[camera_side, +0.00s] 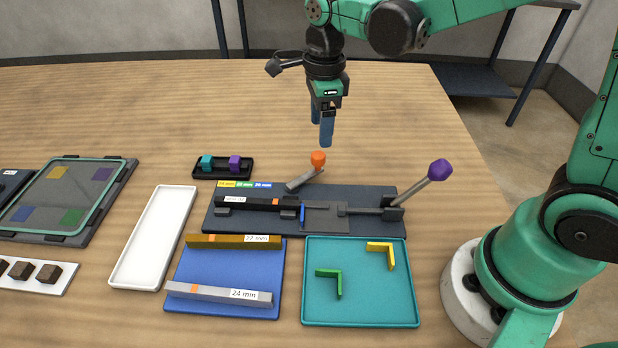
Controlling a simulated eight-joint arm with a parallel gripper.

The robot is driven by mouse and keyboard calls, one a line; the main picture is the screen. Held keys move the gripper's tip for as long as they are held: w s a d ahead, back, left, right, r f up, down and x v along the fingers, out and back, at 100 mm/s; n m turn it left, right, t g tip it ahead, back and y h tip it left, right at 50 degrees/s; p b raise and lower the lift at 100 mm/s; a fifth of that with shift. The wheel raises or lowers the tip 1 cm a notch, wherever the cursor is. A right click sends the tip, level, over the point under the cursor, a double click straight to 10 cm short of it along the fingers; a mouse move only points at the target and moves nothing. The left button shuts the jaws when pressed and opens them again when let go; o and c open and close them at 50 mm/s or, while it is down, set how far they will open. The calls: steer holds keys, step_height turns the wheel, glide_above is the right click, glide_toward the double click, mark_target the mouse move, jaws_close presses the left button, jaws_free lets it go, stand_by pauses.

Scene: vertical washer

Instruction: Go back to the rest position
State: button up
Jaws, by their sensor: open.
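My gripper (322,130) hangs pointing down in the upper middle of the side view. Its blue fingers are apart and I see nothing between them. It is above the table, over the back of a dark fixture (375,222). An orange-knobbed lever (317,160) of the fixture stands just below the fingertips, with a visible gap. A second lever with a purple knob (440,170) leans up to the right. A dark bar with an orange band (250,203) lies in the fixture's left part.
In front are a blue tray (222,262) with two labelled bars and a teal tray (360,312) with green and yellow L-shaped pieces. A white tray (150,240), a small black holder (222,175) and a framed panel (70,196) stand left. The table's back left is clear.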

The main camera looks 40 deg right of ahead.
steer(key=s+r+n+t, duration=0.1)
steer(key=s+n+t, duration=0.2)
steer(key=n, duration=0.9)
steer(key=s+d+r+n+t, duration=0.1)
steer(key=s+r+n+t, duration=0.1)
steer(key=n, duration=1)
steer(key=shift+s+d+r+t, duration=0.3)
steer(key=shift+s+t, duration=0.6)
steer(key=shift+s, duration=0.05)
